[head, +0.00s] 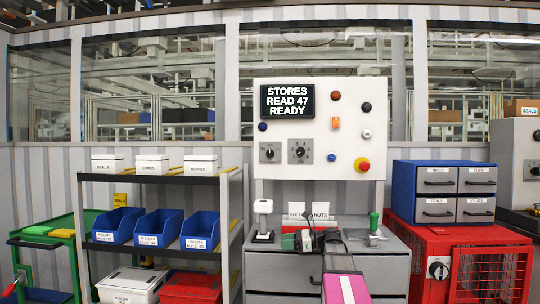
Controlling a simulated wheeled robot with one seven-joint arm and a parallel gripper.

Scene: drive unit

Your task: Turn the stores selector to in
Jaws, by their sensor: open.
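A pale control panel (345,105) stands upright at the centre. My arm partly hides the fingers.
The panel also has several buttons and a red mushroom button (362,165). Blue bins (160,228) sit left. A red cage (470,265) with another rotary switch (438,269) stands right.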

